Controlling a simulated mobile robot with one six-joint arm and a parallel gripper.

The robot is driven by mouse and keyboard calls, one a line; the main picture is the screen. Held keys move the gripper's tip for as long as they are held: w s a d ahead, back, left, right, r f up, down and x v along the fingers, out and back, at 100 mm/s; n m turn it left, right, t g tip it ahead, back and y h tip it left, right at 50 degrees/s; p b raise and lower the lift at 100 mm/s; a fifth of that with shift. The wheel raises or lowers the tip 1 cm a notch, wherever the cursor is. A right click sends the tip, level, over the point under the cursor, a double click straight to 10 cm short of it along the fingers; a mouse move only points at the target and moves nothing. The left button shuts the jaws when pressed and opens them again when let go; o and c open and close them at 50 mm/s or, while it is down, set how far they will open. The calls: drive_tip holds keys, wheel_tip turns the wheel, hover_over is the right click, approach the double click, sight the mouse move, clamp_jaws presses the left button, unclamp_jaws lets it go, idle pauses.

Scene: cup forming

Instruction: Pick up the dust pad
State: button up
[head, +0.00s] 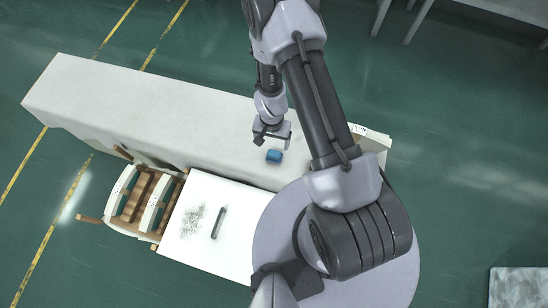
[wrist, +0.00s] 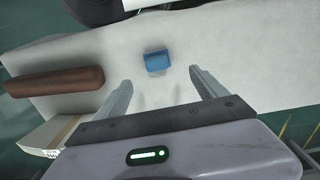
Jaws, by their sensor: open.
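A small blue block, which I take to be the dust pad (head: 274,156), lies on the long white table (head: 130,100), near its front edge. It also shows in the wrist view (wrist: 157,62), ahead of my fingers and roughly centred between them. My gripper (head: 271,138) is over the white table, close to the blue pad in the picture. In the wrist view my gripper (wrist: 160,80) has its two fingers wide apart with nothing between them. The pad looks apart from both fingertips. The exact height of the fingers above it is unclear.
A brown rounded bar (wrist: 53,81) lies on the white surface left of my fingers. A lower white table (head: 240,205) holds a grey speckled patch (head: 193,220) and a dark rod (head: 218,222). A wooden-slatted rack (head: 145,200) stands left. The white table's left part is clear.

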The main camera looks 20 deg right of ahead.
sight(274, 153)
wheel_tip(274, 153, down, 7)
drive_tip(key=b, duration=0.5)
drive_tip(key=f+b, duration=0.1)
drive_tip(key=b, duration=0.1)
drive_tip(key=f+b, duration=0.4)
drive_tip(key=shift+s+d+f, duration=0.1)
drive_tip(key=shift+s+d, duration=0.1)
drive_tip(key=shift+d, duration=0.1)
drive_tip(key=shift+r, duration=0.3)
drive_tip(key=c, duration=1.5)
drive_tip(key=shift+r+p, duration=0.1)
drive_tip(key=shift+p, duration=0.2)
